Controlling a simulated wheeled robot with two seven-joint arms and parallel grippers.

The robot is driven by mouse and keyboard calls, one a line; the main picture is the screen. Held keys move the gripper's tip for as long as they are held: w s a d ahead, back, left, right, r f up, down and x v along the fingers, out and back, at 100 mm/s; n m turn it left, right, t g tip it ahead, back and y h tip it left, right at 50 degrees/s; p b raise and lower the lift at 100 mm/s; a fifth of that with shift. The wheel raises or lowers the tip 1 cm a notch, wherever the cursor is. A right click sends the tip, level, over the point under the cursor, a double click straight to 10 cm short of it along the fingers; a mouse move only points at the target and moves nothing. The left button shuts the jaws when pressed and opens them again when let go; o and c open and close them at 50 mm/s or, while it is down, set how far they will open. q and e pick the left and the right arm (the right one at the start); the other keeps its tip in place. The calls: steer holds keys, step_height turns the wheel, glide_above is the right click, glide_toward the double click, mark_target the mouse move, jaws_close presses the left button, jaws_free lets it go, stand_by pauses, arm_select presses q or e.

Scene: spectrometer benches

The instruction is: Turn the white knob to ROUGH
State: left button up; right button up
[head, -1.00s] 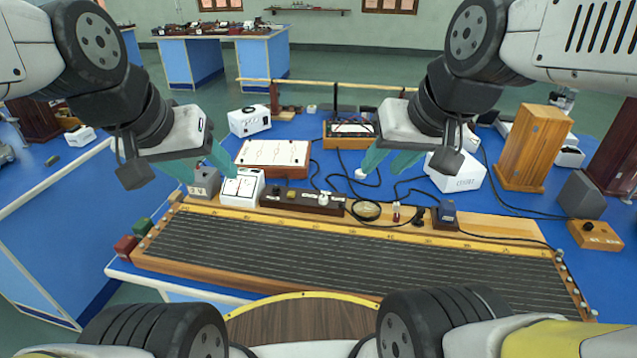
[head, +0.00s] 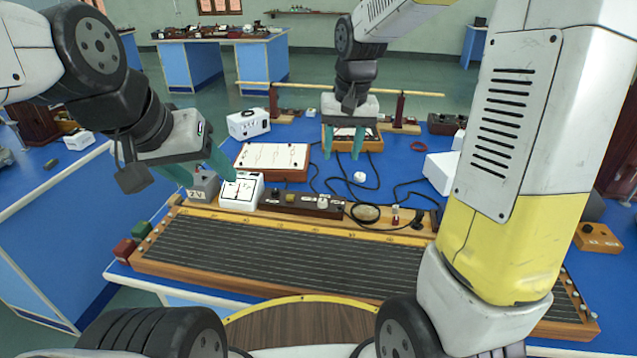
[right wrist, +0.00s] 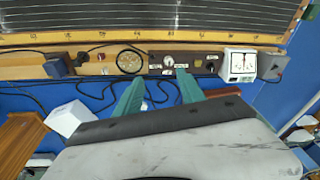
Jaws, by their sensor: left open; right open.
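The white knob (head: 323,202) sits on a dark wooden box (head: 285,201) behind the long wire board. In the right wrist view the knob (right wrist: 168,60) shows on the box (right wrist: 208,60), with small labels too small to read; its setting cannot be told. My right gripper (head: 343,153) is open and empty above the table, behind the box. In the wrist view its fingers (right wrist: 159,88) point toward the box, apart from the knob. My left gripper (head: 208,175) is open and empty near the white meter, left of the box.
The white meter (head: 241,190) and a grey block (head: 203,186) stand left of the box. The wire board (head: 270,247) lies in front. A magnifier ring (head: 366,213) is to the right. A small round white piece (head: 360,177) and black cables lie behind.

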steer(key=g, duration=0.2)
glide_above(323, 200)
steer(key=shift+h, duration=0.4)
step_height(323, 200, down, 10)
steer(key=shift+f, duration=0.25)
step_height(323, 200, down, 8)
steer(key=shift+f, duration=0.1)
jaws_close()
